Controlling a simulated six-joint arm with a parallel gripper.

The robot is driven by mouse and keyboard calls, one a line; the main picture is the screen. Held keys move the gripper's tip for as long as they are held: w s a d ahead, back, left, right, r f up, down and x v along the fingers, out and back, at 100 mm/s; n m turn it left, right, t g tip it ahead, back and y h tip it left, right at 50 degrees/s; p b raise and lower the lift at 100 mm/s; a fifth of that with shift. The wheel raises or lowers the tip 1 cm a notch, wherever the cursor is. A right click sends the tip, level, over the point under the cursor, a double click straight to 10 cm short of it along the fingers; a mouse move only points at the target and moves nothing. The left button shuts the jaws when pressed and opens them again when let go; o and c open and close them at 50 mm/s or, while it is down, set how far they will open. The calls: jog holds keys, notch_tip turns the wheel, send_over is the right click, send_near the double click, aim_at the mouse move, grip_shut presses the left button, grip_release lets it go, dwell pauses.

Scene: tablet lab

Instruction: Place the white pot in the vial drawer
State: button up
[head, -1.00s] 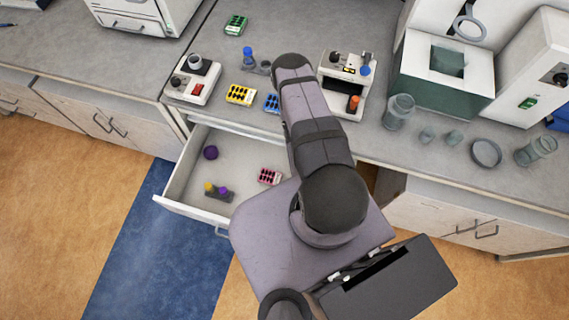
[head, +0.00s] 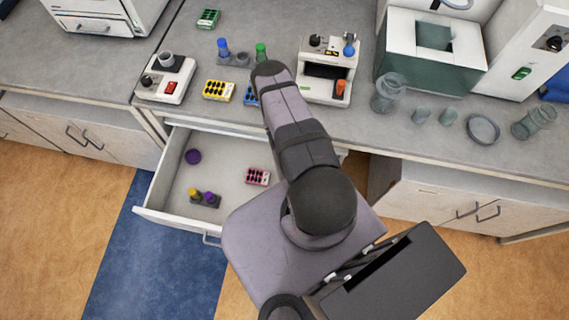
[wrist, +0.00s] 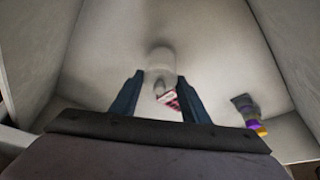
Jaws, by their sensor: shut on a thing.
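The vial drawer (head: 235,150) is pulled open below the bench, and its pale floor and walls show in the head view. In the wrist view, my gripper (wrist: 160,80) points into the drawer (wrist: 215,50). Its two dark fingers are shut on a whitish, rounded thing, which looks like the white pot (wrist: 160,60). The pot is pale against the pale drawer, so its outline is faint, and I cannot tell its height above the floor. In the head view my arm hides the gripper and the pot.
In the drawer are a pink-red vial rack (head: 258,177), a small holder with yellow and purple caps (head: 204,197) and a purple round thing (head: 193,156). Drawer walls stand close around. Bench items include a yellow rack (head: 219,90) and a white instrument (head: 328,70).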

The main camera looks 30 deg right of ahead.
jog(key=shift+f, duration=0.6)
jog(key=shift+f, duration=0.1)
jog(key=o, duration=1.4)
jog(key=p+v, duration=1)
jog(key=v, duration=0.2)
jog(key=shift+w, duration=0.15)
